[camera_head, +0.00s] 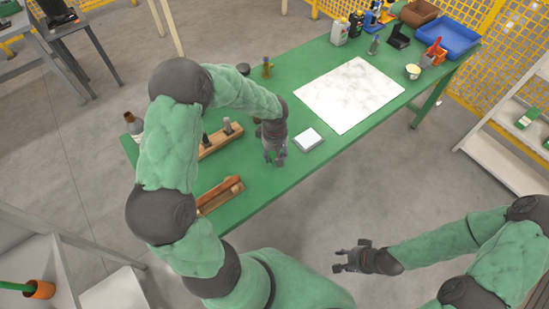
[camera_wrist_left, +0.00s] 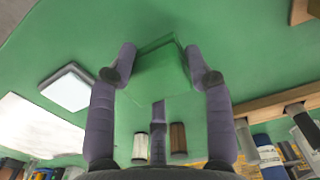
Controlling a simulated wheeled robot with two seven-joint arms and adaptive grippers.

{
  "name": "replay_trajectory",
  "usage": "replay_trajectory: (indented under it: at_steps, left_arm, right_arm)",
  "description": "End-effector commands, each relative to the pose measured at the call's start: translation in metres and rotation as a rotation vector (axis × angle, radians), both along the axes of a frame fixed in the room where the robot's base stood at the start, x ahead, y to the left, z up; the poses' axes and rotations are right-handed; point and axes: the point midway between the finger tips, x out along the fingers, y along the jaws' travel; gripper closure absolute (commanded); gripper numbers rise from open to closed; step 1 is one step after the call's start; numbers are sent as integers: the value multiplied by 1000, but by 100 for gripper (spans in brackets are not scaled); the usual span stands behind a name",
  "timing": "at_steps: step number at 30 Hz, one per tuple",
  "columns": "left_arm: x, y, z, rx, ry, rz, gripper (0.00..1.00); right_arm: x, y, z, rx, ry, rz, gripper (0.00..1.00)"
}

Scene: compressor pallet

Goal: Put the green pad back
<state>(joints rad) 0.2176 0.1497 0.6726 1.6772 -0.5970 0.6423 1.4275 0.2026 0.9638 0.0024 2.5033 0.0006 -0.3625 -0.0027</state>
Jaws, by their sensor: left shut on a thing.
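The green pad (camera_wrist_left: 162,72) is a green block between the fingers of my left gripper (camera_wrist_left: 160,77) in the left wrist view. The gripper is shut on it, with a finger at each side. In the head view my left gripper (camera_head: 274,157) points down over the green table, just left of a small white square thing with a grey rim (camera_head: 308,140). The pad cannot be made out there against the green tabletop. Whether it touches the table cannot be told. My right gripper (camera_head: 346,261) is open and empty, off the table's near side.
A white marbled sheet (camera_head: 350,94) lies on the table (camera_head: 276,186). Wooden racks (camera_head: 218,140) stand at the left, with a bottle (camera_head: 134,124). A blue bin (camera_head: 443,38), a tin (camera_head: 412,71) and several bottles stand at the far end.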

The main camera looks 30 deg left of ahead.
Motion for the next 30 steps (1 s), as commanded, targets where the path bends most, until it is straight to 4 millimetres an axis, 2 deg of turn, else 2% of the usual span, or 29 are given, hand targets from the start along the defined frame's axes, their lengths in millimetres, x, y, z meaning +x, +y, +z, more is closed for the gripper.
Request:
replay_trajectory:
  at_steps: [7, 20, 21, 22, 23, 30]
  left_arm:
    - [1, 2, -34, -1, 3, 0, 84]
    - [2, 2, -39, -1, 0, 0, 84]
    - [2, 2, -38, -1, 1, 0, 37]
    - [2, 2, -37, -1, 1, 0, 29]
    - [2, 2, -37, -1, 1, 0, 25]
    - [2, 2, -37, -1, 1, 0, 25]
  right_arm:
    - [0, 0, -8, 0, 0, 0, 60]
    - [0, 0, -13, 0, 0, 0, 60]
    - [0, 0, -11, 0, 0, 0, 60]
    - [0, 0, -11, 0, 0, 0, 60]
    - [0, 0, -11, 0, 0, 0, 60]
    - [0, 0, -11, 0, 0, 0, 60]
